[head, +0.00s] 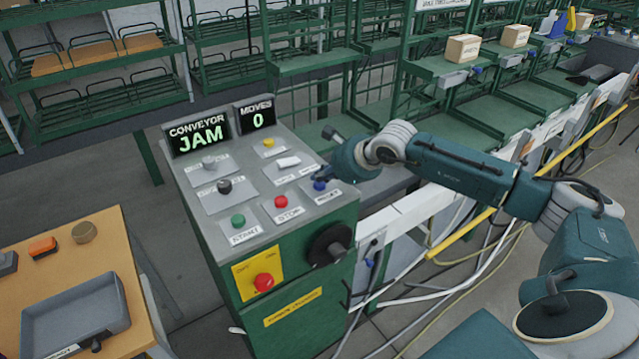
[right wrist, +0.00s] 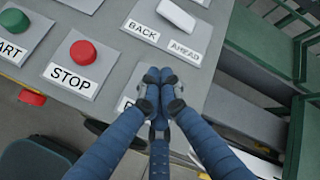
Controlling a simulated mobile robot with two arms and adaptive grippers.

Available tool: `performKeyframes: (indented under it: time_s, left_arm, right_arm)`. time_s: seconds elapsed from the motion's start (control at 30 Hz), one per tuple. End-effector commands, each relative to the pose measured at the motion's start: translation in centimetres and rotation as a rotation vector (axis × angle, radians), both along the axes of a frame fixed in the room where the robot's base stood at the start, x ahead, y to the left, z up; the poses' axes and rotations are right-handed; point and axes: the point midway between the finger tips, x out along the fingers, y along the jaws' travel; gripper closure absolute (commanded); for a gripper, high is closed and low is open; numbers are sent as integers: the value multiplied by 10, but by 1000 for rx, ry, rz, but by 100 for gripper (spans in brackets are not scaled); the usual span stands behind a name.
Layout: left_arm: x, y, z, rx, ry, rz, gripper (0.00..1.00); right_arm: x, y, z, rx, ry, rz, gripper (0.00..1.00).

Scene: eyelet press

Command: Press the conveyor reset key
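The control box (head: 215,215) has a grey sloped top with several keys. A blue key (head: 319,185) sits at its right edge, on a plate whose label I cannot read clearly. My right gripper (head: 322,173) is right over this key, pointing down. I cannot tell whether the fingertips touch the key. The display (head: 200,133) reads CONVEYOR JAM. My left gripper is not in view.
The red STOP key (head: 281,202) and green START key (head: 238,221) are left of the blue key. A white BACK/AHEAD switch (head: 288,162) lies behind it. A black knob (head: 330,245) and red emergency button (head: 263,282) are on the front. The MOVES display (head: 256,116) reads 0.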

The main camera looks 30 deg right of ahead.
Motion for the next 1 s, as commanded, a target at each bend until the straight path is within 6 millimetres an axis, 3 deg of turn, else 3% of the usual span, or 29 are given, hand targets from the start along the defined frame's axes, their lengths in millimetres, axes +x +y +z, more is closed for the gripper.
performKeyframes:
  time_s: [1.0]
  left_arm:
    - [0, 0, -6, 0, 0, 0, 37]
  right_arm:
    - [-1, 0, -5, 0, 4, 1, 100]
